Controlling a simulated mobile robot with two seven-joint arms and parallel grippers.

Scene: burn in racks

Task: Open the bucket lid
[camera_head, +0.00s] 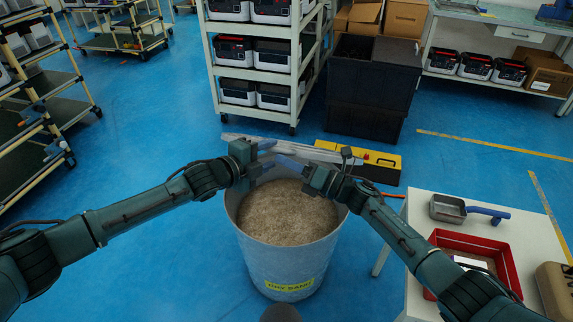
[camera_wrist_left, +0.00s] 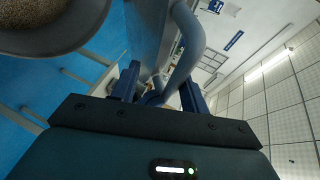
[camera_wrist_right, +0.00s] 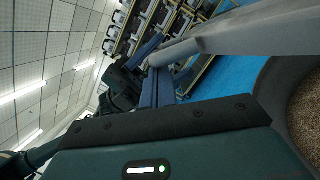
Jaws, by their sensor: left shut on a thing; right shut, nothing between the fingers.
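The bucket (camera_head: 290,262) is grey, with a yellow label, and stands open in front of me, full of brown sand (camera_head: 288,212). Its grey lid (camera_head: 312,153) is raised at the far side of the bucket, seen nearly edge-on; it also shows in the right wrist view (camera_wrist_right: 260,32). My left gripper (camera_head: 268,158) is shut on the lid's curved grey handle (camera_wrist_left: 188,45) above the far rim. My right gripper (camera_head: 288,163) is shut and empty, close beside the handle; whether it touches is unclear.
A yellow case (camera_head: 375,163) lies on the floor behind the bucket. Black crates (camera_head: 370,90) and a shelf rack stand behind.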

